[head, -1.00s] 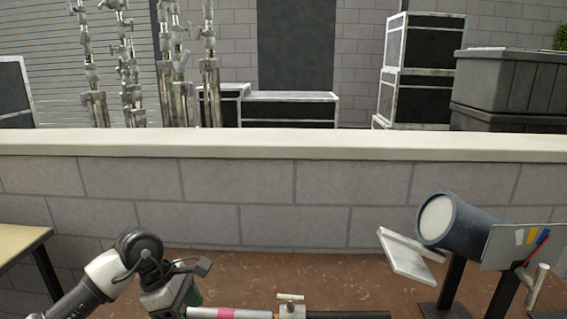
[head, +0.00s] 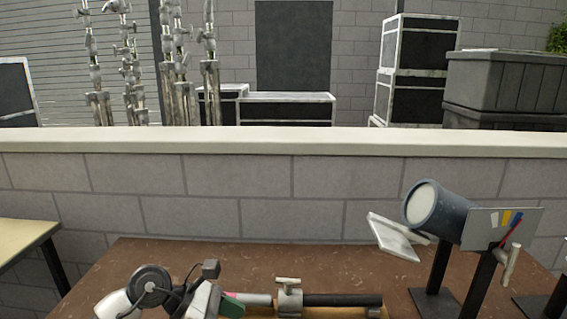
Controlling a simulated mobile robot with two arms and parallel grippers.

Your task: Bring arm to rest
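My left arm comes in from the lower left, its dark wrist joint in the head view low at left of centre. My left gripper (head: 222,302) is at the left part of a rod. The rod has a silver section (head: 256,299) with a pink band beside the gripper, a clamp with a small T-handle (head: 289,294), and a black section (head: 340,300) to the right. The fingers are mostly hidden, so I cannot tell whether they are closed on the rod. My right gripper is not in view.
The rod lies over a brown table (head: 330,262). At right stand a blue-grey lamp (head: 436,211) with a pale flap (head: 393,238) and a panel with coloured strips (head: 500,228). A low brick wall (head: 240,180) runs behind. A pale table (head: 22,238) is at left.

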